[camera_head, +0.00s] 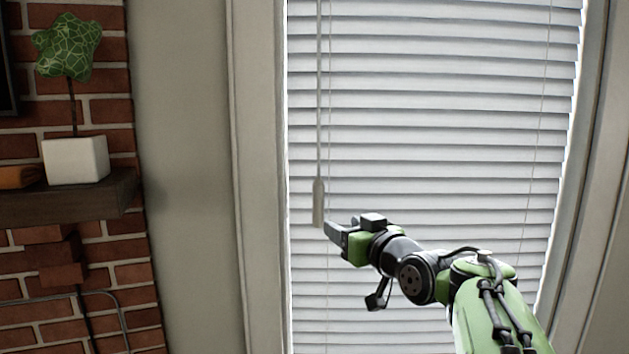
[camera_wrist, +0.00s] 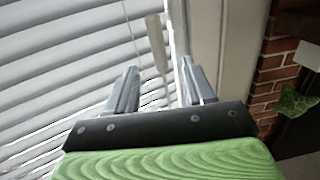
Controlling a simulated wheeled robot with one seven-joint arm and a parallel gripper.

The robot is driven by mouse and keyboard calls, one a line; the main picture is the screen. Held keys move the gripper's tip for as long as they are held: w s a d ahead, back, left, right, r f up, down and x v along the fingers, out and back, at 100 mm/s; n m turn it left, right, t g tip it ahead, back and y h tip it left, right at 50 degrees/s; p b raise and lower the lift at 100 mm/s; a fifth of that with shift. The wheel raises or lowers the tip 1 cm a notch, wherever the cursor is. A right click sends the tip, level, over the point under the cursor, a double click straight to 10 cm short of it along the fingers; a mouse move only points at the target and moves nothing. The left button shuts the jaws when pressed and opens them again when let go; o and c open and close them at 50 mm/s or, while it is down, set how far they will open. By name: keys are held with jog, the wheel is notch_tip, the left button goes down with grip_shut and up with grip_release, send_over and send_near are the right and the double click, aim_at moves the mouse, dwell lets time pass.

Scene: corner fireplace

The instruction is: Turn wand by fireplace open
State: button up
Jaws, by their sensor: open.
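The wand (camera_head: 319,200) hangs at the left side of the white blinds (camera_head: 430,120), a thin rod with a thicker pale handle at its lower end. In the wrist view the wand's handle (camera_wrist: 156,42) shows beyond my fingertips, tilted in the picture and between the lines of the two fingers. My gripper (camera_head: 332,228) is just to the right of the handle's lower end in the head view. I cannot tell the exact gap between the fingers and the handle.
The window frame (camera_head: 258,150) stands just left of the wand. Farther left, a brick fireplace (camera_head: 110,240) carries a dark mantel (camera_head: 75,200) with a white pot (camera_head: 76,160) and a green plant (camera_head: 68,48). Thin blind cords hang near the wand.

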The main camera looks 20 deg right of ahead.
aim_at(314, 201)
jog(key=w+p, duration=0.2)
jog(key=w, duration=0.3)
jog(key=w+r+p, duration=0.1)
jog(key=w+p, duration=0.1)
jog(key=w, duration=0.3)
jog(key=w+p, duration=0.2)
jog(key=w, duration=0.3)
jog(key=shift+w+a+r+p, duration=0.15)
jog(key=shift+w+a+p, duration=0.05)
jog(key=shift+p, duration=0.1)
jog(key=shift+w, duration=0.3)
jog(key=shift+s, duration=0.1)
jog(key=shift+c, duration=0.3)
jog(key=c, duration=0.9)
jog(key=shift+f, duration=0.2)
